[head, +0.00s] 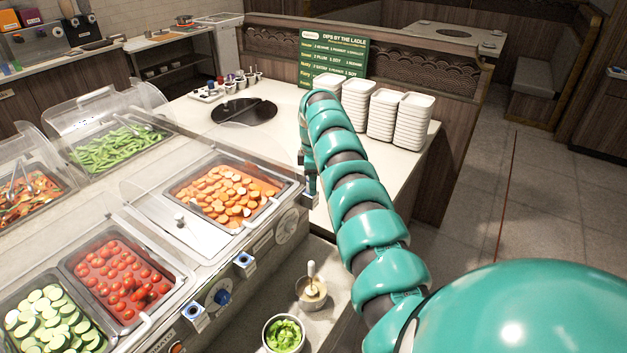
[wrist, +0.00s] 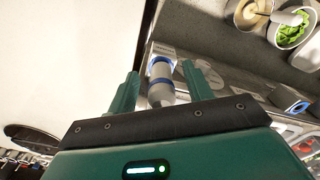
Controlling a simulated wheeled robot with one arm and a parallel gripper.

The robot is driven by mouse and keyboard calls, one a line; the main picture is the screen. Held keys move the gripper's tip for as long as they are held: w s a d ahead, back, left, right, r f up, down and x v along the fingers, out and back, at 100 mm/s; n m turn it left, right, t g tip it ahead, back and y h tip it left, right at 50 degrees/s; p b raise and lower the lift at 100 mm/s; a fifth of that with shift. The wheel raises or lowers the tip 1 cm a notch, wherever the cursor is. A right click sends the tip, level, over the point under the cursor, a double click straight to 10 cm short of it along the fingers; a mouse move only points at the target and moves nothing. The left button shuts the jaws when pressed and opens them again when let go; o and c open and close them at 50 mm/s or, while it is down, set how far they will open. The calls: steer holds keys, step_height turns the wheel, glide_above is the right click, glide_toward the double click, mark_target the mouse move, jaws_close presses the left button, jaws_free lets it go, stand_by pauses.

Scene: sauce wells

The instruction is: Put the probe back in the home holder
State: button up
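The probe (wrist: 160,94), a pale grey cylinder with blue bands, stands between the fingers of my gripper (wrist: 160,70) in the wrist view. The fingers are open, with a gap on each side of the probe. A light box-shaped holder (wrist: 163,50) with small lettering is right at the probe's far end; the probe seems to sit in it, but how deep I cannot tell. In the head view my gripper (head: 308,178) is at the counter's right end, and the probe is not clear there. Two other blue-topped holders (head: 243,260) (head: 195,313) are on the counter front.
Food pans, such as the carrot pan (head: 170,197) and the tomato pan (head: 68,266), lie left under clear guards. A sauce pot (head: 322,303) with a ladle and a lettuce bowl (head: 268,337) stand below. Stacked white dishes (head: 430,118) are behind my arm.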

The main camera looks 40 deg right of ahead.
steer(key=shift+r, duration=0.1)
steer(key=shift+r, duration=0.6)
step_height(320, 180, up, 16)
steer(key=p, duration=1.3)
steer(key=shift+p, duration=0.4)
